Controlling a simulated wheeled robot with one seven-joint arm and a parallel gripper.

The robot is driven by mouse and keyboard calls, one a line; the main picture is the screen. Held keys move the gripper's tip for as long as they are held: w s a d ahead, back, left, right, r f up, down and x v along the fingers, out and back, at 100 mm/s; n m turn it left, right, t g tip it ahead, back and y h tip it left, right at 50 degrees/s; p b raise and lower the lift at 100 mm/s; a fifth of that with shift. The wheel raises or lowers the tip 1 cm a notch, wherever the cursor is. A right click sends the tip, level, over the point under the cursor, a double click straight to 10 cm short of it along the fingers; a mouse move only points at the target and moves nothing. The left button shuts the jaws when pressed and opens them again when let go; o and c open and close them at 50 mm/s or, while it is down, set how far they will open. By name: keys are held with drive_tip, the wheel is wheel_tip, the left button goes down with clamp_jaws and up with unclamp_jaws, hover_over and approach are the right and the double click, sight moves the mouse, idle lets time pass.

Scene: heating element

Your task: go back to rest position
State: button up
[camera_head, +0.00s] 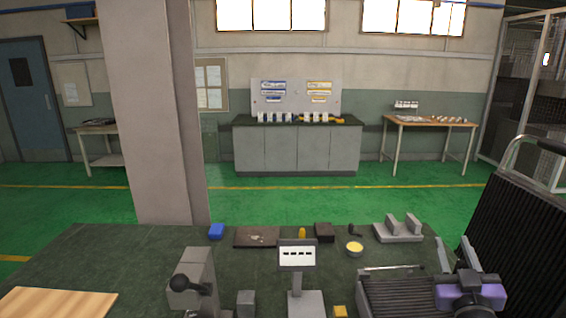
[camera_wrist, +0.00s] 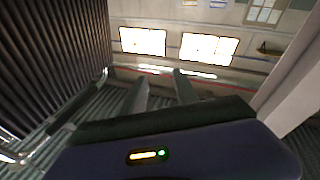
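My gripper (camera_head: 455,256) is at the lower right of the head view, over the ribbed dark block on the workbench (camera_head: 130,245). Its purple and grey body is at the near side and its two grey fingers point away. In the wrist view my gripper (camera_wrist: 161,84) has its fingers apart, with nothing held between them. No task object is named.
A black ribbed panel (camera_head: 520,240) stands right of my gripper.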

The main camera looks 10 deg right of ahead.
drive_tip(key=s+a+f+n+g+y, duration=0.1)
drive_tip(key=s+a+f+y, duration=0.2)
drive_tip(key=s+a, duration=0.6)
drive_tip(key=s+a+f+n+g+y, duration=0.1)
drive_tip(key=s+a+f+y, duration=0.2)
drive_tip(key=s+a+f, duration=0.4)
drive_tip(key=s+a+f+n+g+y, duration=0.1)
drive_tip(key=s+a+f+y, duration=0.2)
drive_tip(key=s+a, duration=0.8)
drive_tip(key=s+f, duration=0.2)
drive_tip(key=s, duration=0.8)
drive_tip(key=shift+a+y, duration=0.3)
drive_tip(key=shift+y, duration=0.1)
